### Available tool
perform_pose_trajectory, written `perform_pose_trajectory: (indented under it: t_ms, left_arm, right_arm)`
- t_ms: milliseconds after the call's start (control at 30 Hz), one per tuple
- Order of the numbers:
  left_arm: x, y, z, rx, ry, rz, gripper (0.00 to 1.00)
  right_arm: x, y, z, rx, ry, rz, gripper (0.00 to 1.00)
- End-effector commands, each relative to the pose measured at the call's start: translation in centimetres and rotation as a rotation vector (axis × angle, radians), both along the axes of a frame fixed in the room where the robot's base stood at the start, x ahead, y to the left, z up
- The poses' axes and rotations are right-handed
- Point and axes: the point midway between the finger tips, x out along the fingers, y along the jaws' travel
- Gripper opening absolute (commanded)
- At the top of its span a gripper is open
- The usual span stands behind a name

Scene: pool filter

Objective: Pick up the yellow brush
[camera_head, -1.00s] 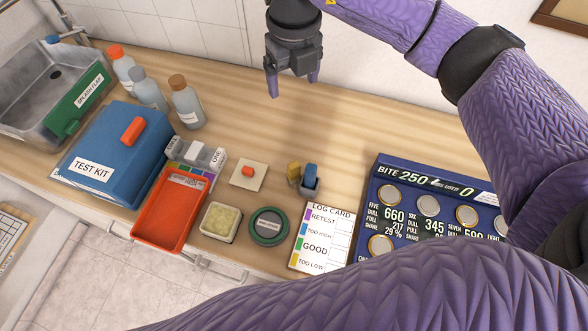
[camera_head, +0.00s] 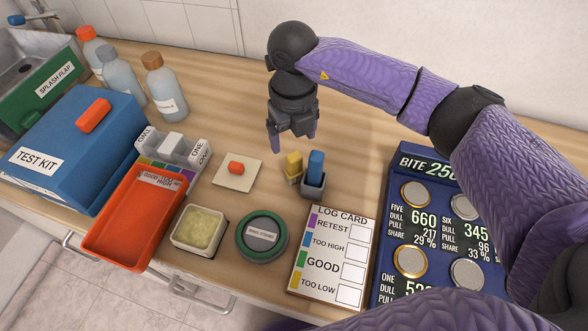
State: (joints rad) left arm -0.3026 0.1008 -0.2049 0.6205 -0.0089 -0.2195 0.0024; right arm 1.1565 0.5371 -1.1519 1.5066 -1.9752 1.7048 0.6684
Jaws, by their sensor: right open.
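The yellow brush (camera_head: 293,166) stands upright beside a blue brush (camera_head: 315,166) near the middle of the counter. The blue one sits in a small grey holder (camera_head: 312,188); I cannot tell whether the yellow one has its own slot or shares the holder. My right gripper (camera_head: 291,140) hangs with its fingers pointing down, open and empty. In the picture it is just above and behind the yellow brush, apart from it. My left gripper is not in view.
A square tile with an orange knob (camera_head: 237,172) lies left of the brushes. A green round tin (camera_head: 262,237), log card (camera_head: 333,255) and blue scoreboard (camera_head: 415,172) are in front and right. The red tray (camera_head: 118,243), blue test kit (camera_head: 65,135) and bottles (camera_head: 164,88) stand left.

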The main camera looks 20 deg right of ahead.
Motion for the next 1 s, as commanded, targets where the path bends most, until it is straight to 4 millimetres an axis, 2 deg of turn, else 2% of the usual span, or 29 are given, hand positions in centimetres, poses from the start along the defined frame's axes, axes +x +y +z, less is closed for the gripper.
perform_pose_trajectory:
  t_ms: [233,300,467,867,1000]
  left_arm:
    - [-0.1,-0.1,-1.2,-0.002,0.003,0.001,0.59]
    - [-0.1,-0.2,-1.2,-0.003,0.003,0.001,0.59]
    - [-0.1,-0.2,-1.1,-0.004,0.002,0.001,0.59]
    - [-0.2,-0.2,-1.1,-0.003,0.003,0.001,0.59]
    - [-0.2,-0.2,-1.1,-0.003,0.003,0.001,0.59]
  right_arm:
    - [0.2,-0.2,-4.7,0.001,0.003,0.000,0.85]
    - [0.2,-0.2,-5.2,0.000,0.001,0.002,0.85]
    - [0.2,-0.3,-5.1,0.000,-0.001,0.001,0.85]
    - [0.2,-0.3,-5.1,0.000,-0.001,0.001,0.01]
    - [0.2,-0.3,-5.0,0.000,-0.001,0.001,0.00]
